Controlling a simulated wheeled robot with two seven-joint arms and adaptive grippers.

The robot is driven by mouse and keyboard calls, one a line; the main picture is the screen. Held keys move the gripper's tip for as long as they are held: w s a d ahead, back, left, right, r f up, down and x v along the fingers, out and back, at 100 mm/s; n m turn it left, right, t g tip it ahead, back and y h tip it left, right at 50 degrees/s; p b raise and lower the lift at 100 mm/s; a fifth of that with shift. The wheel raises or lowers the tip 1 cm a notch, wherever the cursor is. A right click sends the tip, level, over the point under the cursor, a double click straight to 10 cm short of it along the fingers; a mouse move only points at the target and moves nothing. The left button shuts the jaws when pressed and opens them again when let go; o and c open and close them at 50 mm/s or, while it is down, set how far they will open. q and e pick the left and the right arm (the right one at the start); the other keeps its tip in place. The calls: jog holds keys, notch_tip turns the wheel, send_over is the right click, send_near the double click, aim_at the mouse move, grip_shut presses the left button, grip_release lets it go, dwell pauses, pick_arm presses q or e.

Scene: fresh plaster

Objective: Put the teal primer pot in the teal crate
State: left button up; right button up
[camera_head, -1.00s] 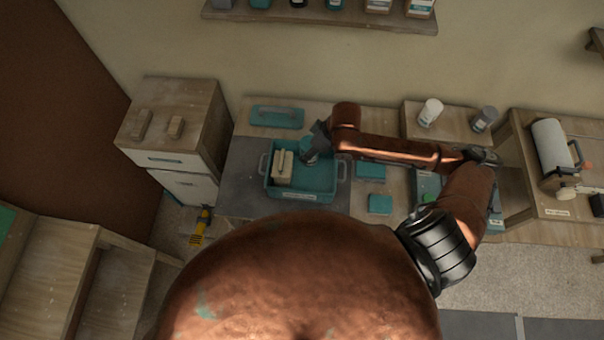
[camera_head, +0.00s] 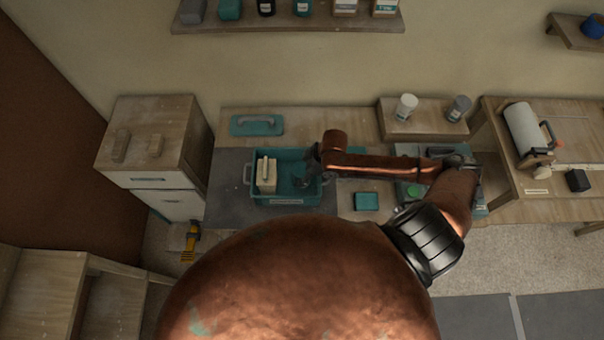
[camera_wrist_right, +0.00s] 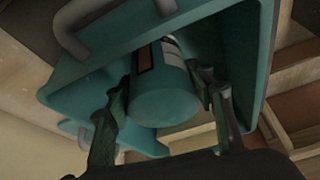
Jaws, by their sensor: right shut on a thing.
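The teal crate (camera_head: 260,201) stands on a grey mat, with a label on its front wall and a handle at each end. My right gripper (camera_head: 308,168) is at the crate's right part, its fingers pointing down. In the right wrist view the gripper (camera_wrist_right: 165,84) is shut on the teal primer pot (camera_wrist_right: 163,100), with a finger on each side. The crate (camera_wrist_right: 85,68) fills much of that view around the pot. I cannot tell whether the pot touches the crate floor. My left gripper is not in view.
A beige block-like item (camera_head: 266,177) sits in the crate's left part. A teal float (camera_head: 257,125) lies behind the crate. A teal box (camera_head: 366,201) is to the right. A wooden cabinet (camera_head: 152,150) stands left. A white pot (camera_head: 405,107) and grey pot (camera_head: 458,108) stand back right.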

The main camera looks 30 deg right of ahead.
jog(key=shift+f, duration=0.3)
jog(key=shift+f, duration=0.1)
jog(key=o, duration=1.6)
jog(key=v, duration=1.2)
jog(key=shift+p, duration=0.45)
